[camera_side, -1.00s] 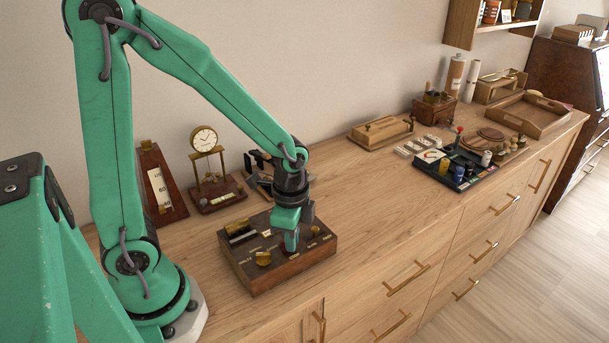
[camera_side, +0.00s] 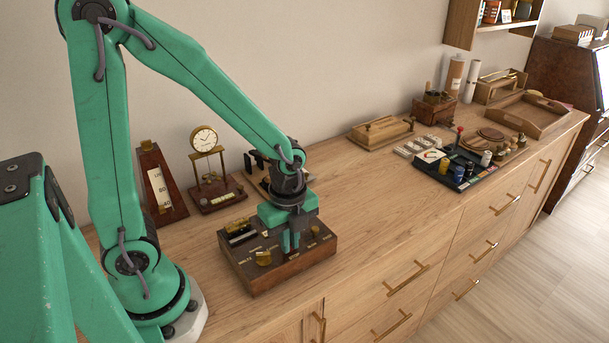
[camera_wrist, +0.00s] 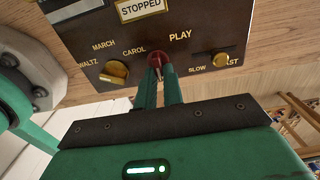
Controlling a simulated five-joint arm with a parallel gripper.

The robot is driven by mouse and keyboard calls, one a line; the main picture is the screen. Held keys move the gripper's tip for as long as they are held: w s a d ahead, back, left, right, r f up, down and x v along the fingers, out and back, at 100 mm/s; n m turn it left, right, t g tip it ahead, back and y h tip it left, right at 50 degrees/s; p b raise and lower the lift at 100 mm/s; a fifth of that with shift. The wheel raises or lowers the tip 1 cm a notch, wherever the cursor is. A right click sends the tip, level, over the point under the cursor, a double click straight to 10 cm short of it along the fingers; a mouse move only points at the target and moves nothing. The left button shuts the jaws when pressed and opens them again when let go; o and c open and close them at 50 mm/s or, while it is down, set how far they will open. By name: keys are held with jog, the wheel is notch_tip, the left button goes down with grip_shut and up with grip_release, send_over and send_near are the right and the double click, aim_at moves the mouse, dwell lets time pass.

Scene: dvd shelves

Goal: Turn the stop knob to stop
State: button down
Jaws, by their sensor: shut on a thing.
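The wooden control box (camera_side: 283,274) stands on the cabinet top in the side view. Its dark panel (camera_wrist: 208,30) fills the upper wrist view. A red knob (camera_wrist: 158,59) sits on the panel just left of the word PLAY. My gripper (camera_wrist: 159,72) is shut on the red knob; its green fingers cover the knob's lower part and the panel below it. A small window (camera_wrist: 141,8) reads STOPPED. In the side view my gripper (camera_side: 290,250) is over the middle of the box, and the red knob is hidden there.
A brass selector knob (camera_wrist: 115,72) is beside WALTZ, MARCH and CAROL. A slider knob (camera_wrist: 221,60) sits between SLOW and FAST. A brass piece (camera_wrist: 138,9) is at the window. A clock (camera_side: 204,140) and a metronome (camera_side: 160,185) stand behind.

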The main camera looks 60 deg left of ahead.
dwell(0.4)
jog(key=c, duration=1.5)
grip_release()
jog(key=shift+r, duration=0.1)
jog(key=shift+r, duration=3.85)
jog(key=shift+s+a+r+n+t, duration=0.5)
jog(key=shift+s+r+n+t, duration=0.8)
jog(key=shift+n, duration=1.7)
jog(key=shift+s+a+r+n+t, duration=0.55)
jog(key=shift+r+n, duration=1.5)
jog(key=shift+n, duration=0.95)
jog(key=shift+s+a+r+n+t, duration=0.7)
jog(key=shift+r+n, duration=0.95)
jog(key=shift+n, duration=1.35)
jog(key=shift+s+d+t, duration=0.15)
jog(key=shift+d+t, duration=0.05)
jog(key=shift+t, duration=0.05)
